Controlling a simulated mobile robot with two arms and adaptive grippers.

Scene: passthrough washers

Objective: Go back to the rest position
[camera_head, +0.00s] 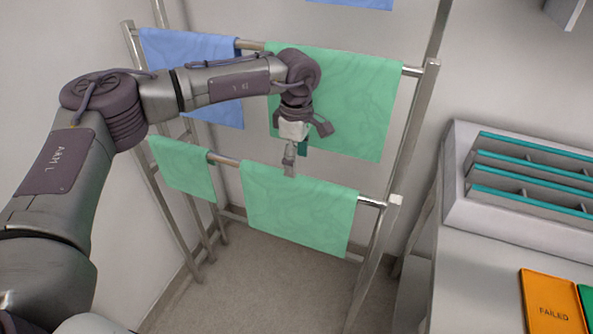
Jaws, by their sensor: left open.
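My left arm comes in from the left and reaches across to a metal drying rack. My left gripper (296,152) points down in front of the rack, between the upper and lower rails. It is open and I see nothing held in it. Behind it on the upper rail hangs a large green cloth (350,100). Below it another green cloth (300,215) hangs on the lower rail; the gripper's tip overlaps its top edge in the picture, and I cannot tell whether they touch. My right gripper is out of view.
A blue cloth (195,55) and a smaller green cloth (182,168) hang further left on the rack (395,215). At right, a counter (470,290) holds a slotted grey unit (460,180) and an orange tray marked FAILED (550,290). Grey floor (255,285) shows below the rack.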

